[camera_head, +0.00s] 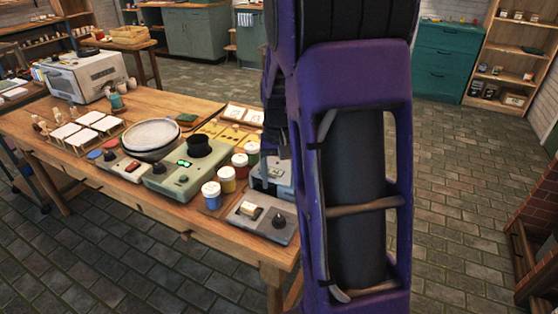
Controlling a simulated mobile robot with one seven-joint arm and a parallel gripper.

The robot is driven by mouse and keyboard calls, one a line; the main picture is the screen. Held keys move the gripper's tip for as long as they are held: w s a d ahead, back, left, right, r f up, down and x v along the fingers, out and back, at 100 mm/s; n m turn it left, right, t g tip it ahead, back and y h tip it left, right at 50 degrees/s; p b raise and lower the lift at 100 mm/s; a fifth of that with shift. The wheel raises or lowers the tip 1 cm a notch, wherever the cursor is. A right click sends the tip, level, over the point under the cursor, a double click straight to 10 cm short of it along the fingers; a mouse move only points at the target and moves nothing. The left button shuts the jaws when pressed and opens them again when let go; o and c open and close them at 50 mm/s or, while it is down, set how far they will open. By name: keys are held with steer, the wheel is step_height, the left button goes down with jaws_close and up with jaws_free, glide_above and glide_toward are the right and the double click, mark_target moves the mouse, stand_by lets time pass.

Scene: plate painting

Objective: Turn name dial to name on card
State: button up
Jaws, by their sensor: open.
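A grey box (262,224) at the table's front right corner carries a black knob (279,221) and a small cream block or display (252,211). A grey-green box (182,172) with a lit green display also has a dark knob (159,168). I cannot tell which knob is the name dial. Several white cards (86,134) lie on wooden racks at the table's left; no name is readable. My gripper (272,178) shows partly as dark parts beside my purple arm. It is open, above or beside another pale box (284,190), largely hidden by the arm.
The wooden table (215,227) also holds paint jars (211,193), a pale plate (152,135) on a stand, a box with a red display (124,164) and a white oven (85,77). My arm blocks the table's right end. Brick floor (455,190) is open at right.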

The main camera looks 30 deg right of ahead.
steer(key=shift+r, duration=2.2)
